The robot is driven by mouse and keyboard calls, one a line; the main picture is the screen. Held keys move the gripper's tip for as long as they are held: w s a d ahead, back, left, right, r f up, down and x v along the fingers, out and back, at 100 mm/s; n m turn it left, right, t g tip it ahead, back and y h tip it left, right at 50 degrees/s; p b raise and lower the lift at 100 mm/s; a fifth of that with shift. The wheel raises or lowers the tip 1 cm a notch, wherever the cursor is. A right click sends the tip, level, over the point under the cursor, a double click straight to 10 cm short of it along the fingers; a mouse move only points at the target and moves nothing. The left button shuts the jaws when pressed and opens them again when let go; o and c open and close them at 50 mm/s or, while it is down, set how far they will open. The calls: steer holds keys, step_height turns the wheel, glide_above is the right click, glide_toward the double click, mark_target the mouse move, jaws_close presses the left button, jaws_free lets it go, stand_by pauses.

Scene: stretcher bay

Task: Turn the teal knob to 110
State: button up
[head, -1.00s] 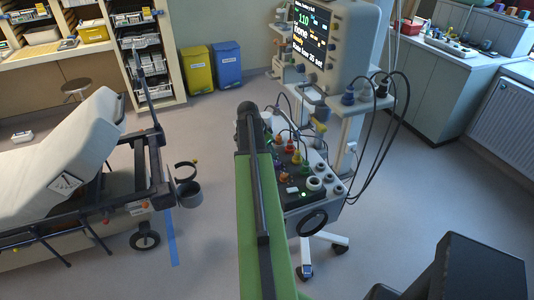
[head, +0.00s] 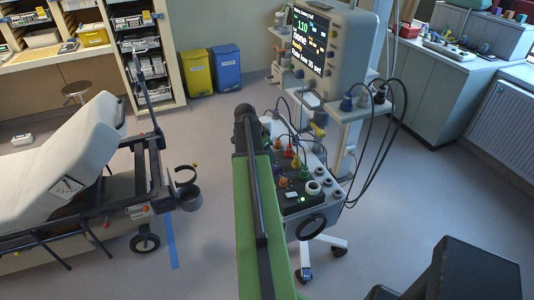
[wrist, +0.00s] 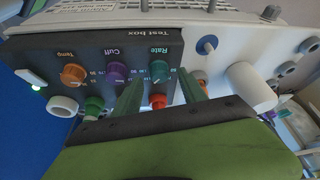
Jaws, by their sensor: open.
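The teal knob (wrist: 159,71) is on the dark test box panel (wrist: 40,58), by the upside-down label Rate. A purple knob (wrist: 116,72) by Cuff and an orange knob (wrist: 73,75) by Temp stand left of it. My gripper (wrist: 160,77) is open, with one green finger on each side of the teal knob in the wrist view. I cannot tell whether the fingers touch it. In the head view my arm partly covers the test box (head: 294,209), and I cannot make out the teal knob there. The monitor (head: 310,45) shows a green 110.
Coloured plugs and cables stand close around the knobs. A white cylinder (wrist: 250,86) juts out right of the gripper. Black cables (head: 388,140) loop beside the cart.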

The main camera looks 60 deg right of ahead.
steer(key=p+v, duration=1.3)
steer(key=v, duration=0.2)
steer(key=shift+r, duration=0.25)
steer(key=shift+a, duration=0.1)
